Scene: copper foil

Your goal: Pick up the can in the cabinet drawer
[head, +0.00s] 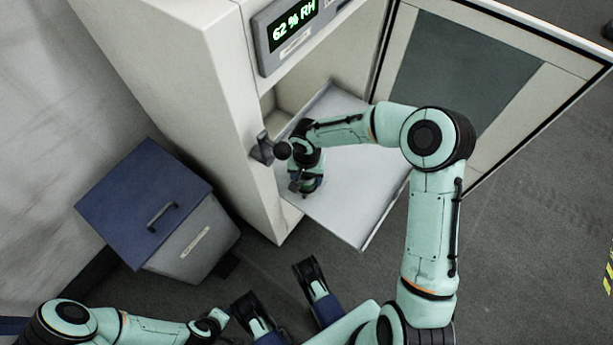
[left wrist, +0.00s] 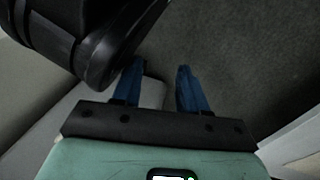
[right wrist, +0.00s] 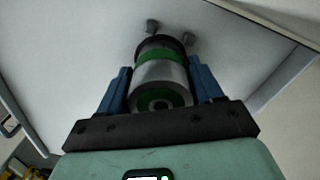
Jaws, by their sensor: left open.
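The can (right wrist: 162,72), silver with green bands and a dark far rim, lies between the fingers of my right gripper (right wrist: 159,66) in the right wrist view. One finger is on each side, close to its wall; I cannot tell whether they press on it. In the head view my right gripper (head: 306,182) reaches down over the pulled-out cabinet drawer (head: 365,190) and mostly hides the can. My left gripper (left wrist: 160,70) is open and empty above the floor in the left wrist view.
The cabinet (head: 190,80) has a humidity display (head: 292,32) above the drawer. Its door (head: 470,75) stands open on the right. A grey bin with a blue lid (head: 140,195) stands on the left.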

